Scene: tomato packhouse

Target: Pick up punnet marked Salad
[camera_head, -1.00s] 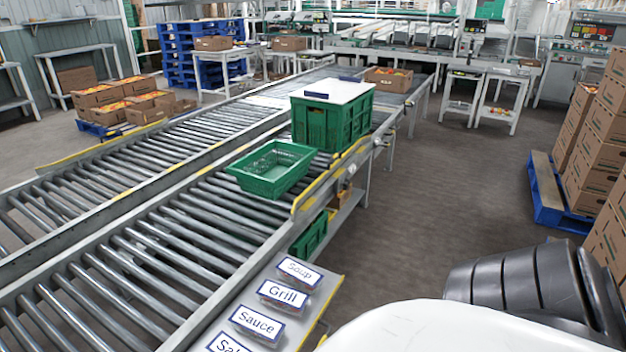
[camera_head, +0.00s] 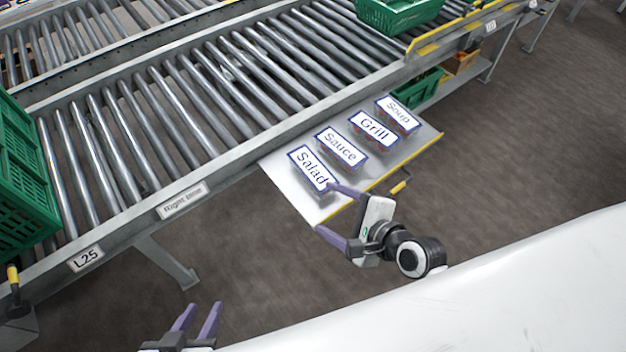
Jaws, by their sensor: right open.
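The punnet marked Salad (camera_head: 311,169) lies at the near left end of a row on a pale metal shelf (camera_head: 285,183) beside the conveyor. Its white label has a blue border. My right gripper (camera_head: 324,208) is open and empty, just below the Salad punnet in the picture. Its upper purple finger comes close to the punnet's lower end; I cannot tell whether they touch. My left gripper (camera_head: 197,311) is at the bottom edge, its two purple fingers apart with nothing between them.
Punnets marked Sauce (camera_head: 341,147), Grill (camera_head: 373,129) and Soup (camera_head: 398,113) continue the row up to the right. The roller conveyor (camera_head: 190,110) runs behind the shelf. Green crates stand at the left (camera_head: 22,180) and top (camera_head: 400,14). A yellow edge (camera_head: 400,172) borders the shelf.

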